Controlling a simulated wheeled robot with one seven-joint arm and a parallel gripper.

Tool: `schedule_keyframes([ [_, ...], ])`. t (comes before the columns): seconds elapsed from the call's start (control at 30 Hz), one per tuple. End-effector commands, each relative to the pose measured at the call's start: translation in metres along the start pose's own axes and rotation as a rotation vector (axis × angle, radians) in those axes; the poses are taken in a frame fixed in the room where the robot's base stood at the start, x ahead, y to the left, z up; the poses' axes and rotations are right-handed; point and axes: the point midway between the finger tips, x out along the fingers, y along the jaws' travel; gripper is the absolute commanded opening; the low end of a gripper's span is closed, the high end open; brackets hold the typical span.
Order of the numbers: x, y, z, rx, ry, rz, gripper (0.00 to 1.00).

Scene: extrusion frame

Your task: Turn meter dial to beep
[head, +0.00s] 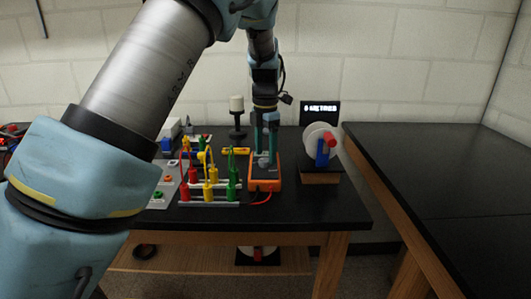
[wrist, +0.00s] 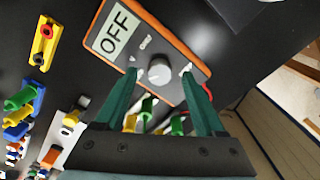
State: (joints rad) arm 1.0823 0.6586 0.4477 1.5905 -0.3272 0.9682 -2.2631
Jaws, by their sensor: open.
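The orange meter (head: 265,185) lies on the black table, below my gripper. In the wrist view the meter (wrist: 201,63) has a screen (wrist: 113,33) that reads OFF and a pale round dial (wrist: 159,71) with a few small white marks around it. My gripper (wrist: 161,77) has green fingers, spread open on either side of the dial as seen in the wrist view. I cannot tell whether they touch it. In the head view my gripper (head: 266,152) points down over the meter and hides most of its face.
Red, yellow and green plugs (head: 211,180) with leads stand left of the meter. A white reel (head: 318,143) with blue and red parts is at right, before a small dark display (head: 320,112). A beacon-like post (head: 237,112) stands behind. Another black table (head: 440,165) is at right.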

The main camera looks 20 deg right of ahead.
Motion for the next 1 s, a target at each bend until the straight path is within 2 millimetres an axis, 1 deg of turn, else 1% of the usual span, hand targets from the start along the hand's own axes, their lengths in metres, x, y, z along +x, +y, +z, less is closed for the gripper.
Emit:
schedule_keyframes([
  [0.1, 0.011, 0.0, 0.0, 0.0, 0.001, 0.0, 0.71],
  [0.2, 0.015, 0.0, 0.0, 0.0, 0.0, 0.0, 0.71],
  [0.47, 0.017, 0.0, 0.0, 0.0, -0.001, 0.0, 0.71],
  [0.57, 0.017, 0.0, 0.0, 0.0, -0.001, 0.0, 0.62],
  [1.0, 0.017, 0.0, 0.0, 0.0, -0.001, 0.0, 0.13],
])
